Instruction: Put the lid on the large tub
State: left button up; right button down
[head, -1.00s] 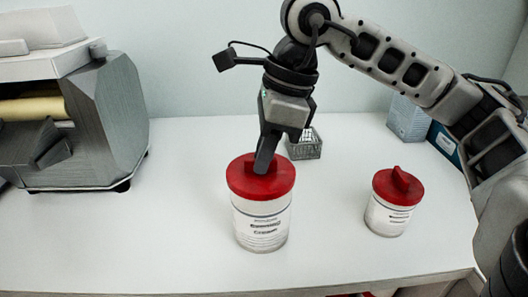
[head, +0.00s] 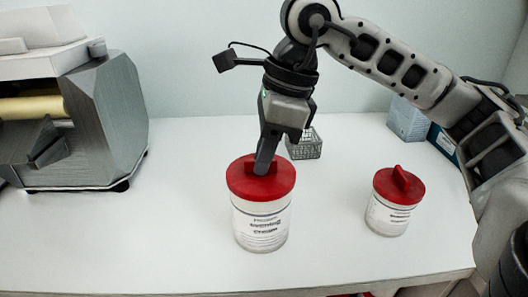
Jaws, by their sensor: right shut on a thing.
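The large tub (head: 262,226) is a white labelled cylinder standing upright near the middle of the table. A red lid (head: 243,186) sits over its top, level as far as I can see. My right gripper (head: 264,168) points down from above and is shut on the lid's raised grip, which the fingers mostly hide. I cannot tell whether the lid is fully seated on the rim. My left gripper is not in view.
A smaller white tub (head: 387,217) with its own red lid (head: 398,187) stands to the right. A small grey basket (head: 307,146) is behind the large tub. A grey machine (head: 105,120) stands at the left, and boxes (head: 408,120) at the back right. The white table (head: 150,235) is clear at front left.

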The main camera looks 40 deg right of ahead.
jog(key=shift+f+b, duration=0.35)
jog(key=shift+b, duration=0.2)
dwell(0.8)
jog(key=c, duration=1)
grip_release()
jog(key=shift+r+p, duration=1.8)
jog(key=shift+r, duration=0.5)
